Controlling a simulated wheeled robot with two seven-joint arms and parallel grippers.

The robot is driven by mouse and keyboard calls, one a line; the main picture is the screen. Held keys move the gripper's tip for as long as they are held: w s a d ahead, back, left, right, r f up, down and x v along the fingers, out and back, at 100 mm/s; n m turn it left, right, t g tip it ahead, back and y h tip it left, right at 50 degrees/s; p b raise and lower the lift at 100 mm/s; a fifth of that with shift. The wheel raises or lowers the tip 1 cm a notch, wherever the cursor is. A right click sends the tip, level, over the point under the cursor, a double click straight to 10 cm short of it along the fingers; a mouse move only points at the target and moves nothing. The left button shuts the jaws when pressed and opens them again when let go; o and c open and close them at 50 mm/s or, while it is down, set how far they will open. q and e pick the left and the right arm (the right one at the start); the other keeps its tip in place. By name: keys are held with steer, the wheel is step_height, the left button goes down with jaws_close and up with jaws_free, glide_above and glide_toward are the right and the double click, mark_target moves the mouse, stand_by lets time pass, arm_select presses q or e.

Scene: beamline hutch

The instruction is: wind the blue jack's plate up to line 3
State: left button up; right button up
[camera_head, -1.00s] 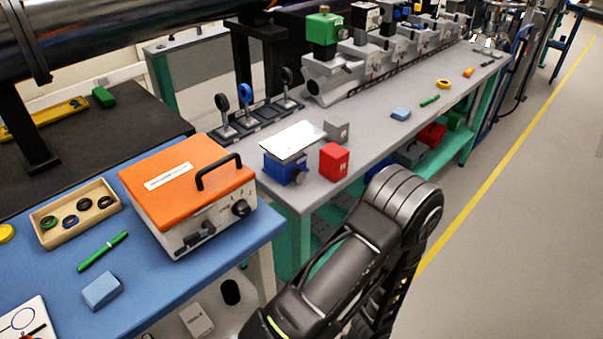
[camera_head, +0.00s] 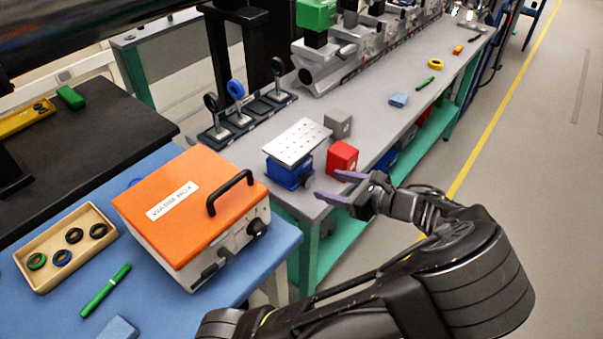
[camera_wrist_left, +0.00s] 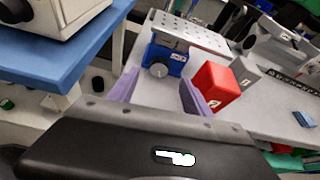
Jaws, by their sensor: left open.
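The blue jack (camera_head: 285,175) stands near the front left corner of the grey bench, with a perforated silver plate (camera_head: 297,141) on top. Its round grey knob (camera_head: 306,180) faces the bench's front side. In the left wrist view the jack (camera_wrist_left: 176,66) and knob (camera_wrist_left: 159,70) show ahead of the fingers. No line marks can be read. My left gripper (camera_head: 326,186) is open and empty, its purple fingers pointing at the jack's knob side, apart from it. In the wrist view the left gripper (camera_wrist_left: 157,92) has the knob between its fingertips' directions. My right gripper is not in view.
A red block (camera_head: 343,157) stands close right of the jack, near my fingers, with a grey block (camera_head: 338,123) behind it. An orange-lidded case (camera_head: 190,205) sits on the blue table at left. Lens holders (camera_head: 240,105) stand behind the jack.

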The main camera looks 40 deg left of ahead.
mark_target(310, 180)
arm_select(q)
steer(key=shift+x, duration=3.65)
steer(key=shift+f, duration=0.15)
jaws_close()
